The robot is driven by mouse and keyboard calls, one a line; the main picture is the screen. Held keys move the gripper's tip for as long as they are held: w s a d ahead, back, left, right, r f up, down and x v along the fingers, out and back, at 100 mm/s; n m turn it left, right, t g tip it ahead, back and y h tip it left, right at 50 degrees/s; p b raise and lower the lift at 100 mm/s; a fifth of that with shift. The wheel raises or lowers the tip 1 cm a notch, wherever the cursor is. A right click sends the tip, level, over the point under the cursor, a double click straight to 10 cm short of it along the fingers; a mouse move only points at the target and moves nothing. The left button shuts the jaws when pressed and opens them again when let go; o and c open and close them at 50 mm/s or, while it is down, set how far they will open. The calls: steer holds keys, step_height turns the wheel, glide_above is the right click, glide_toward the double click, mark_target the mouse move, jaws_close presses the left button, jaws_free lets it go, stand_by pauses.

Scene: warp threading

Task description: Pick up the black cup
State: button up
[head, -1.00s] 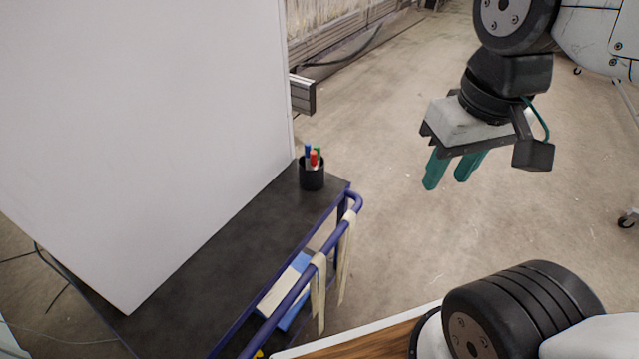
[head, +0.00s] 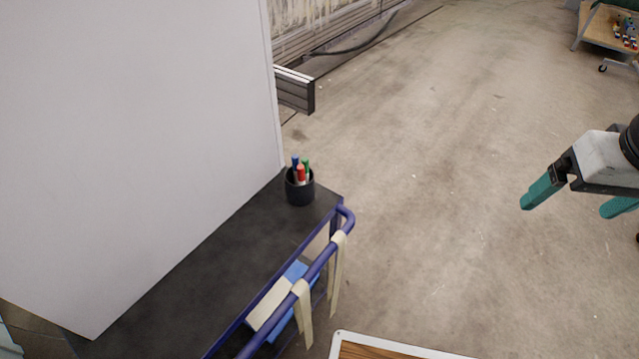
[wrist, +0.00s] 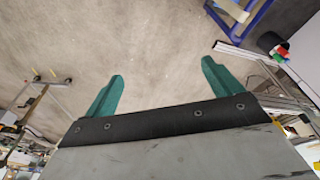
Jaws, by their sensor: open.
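The black cup (head: 300,190) stands upright at the far right corner of the cart's dark top, with blue, red and green markers in it. In the wrist view the cup (wrist: 268,42) shows at the upper right, outside the fingers. My gripper (head: 575,205) is at the right edge of the head view, over the floor and well to the right of the cup. Its two teal fingers are spread and empty; they also show in the wrist view (wrist: 160,88).
The cart's dark top (head: 190,285) has a blue rail (head: 318,265) with pale straps along its right side. A large white board (head: 130,130) stands on the cart, left of the cup. Open floor (head: 430,180) lies between cart and gripper.

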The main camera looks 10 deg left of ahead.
steer(key=w+a+f+n+t+y, duration=0.1)
steer(key=w+a+f, duration=0.25)
steer(key=w, duration=0.25)
steer(key=w+a+f+n+t, duration=0.1)
steer(key=w+a+f+t, duration=0.1)
steer(key=w+a, duration=0.4)
steer(key=n+t+y, duration=0.3)
steer(key=n+y, duration=0.2)
glide_toward(305, 180)
steer(key=w+d+r, duration=0.4)
steer(key=w+d, duration=0.4)
steer(key=d, duration=0.2)
steer(key=a+f+y, duration=0.1)
steer(key=a+f, duration=0.2)
steer(key=a, duration=0.2)
steer(key=a+f+n+y, duration=0.1)
steer(key=a+f+y, duration=0.1)
steer(key=a+f, duration=0.2)
steer(key=a+f+n+y, duration=0.1)
steer(key=a+f, duration=0.3)
steer(key=a, duration=0.3)
steer(key=shift+s+a, duration=0.1)
steer(key=shift+a, duration=0.1)
steer(key=c, duration=1.1)
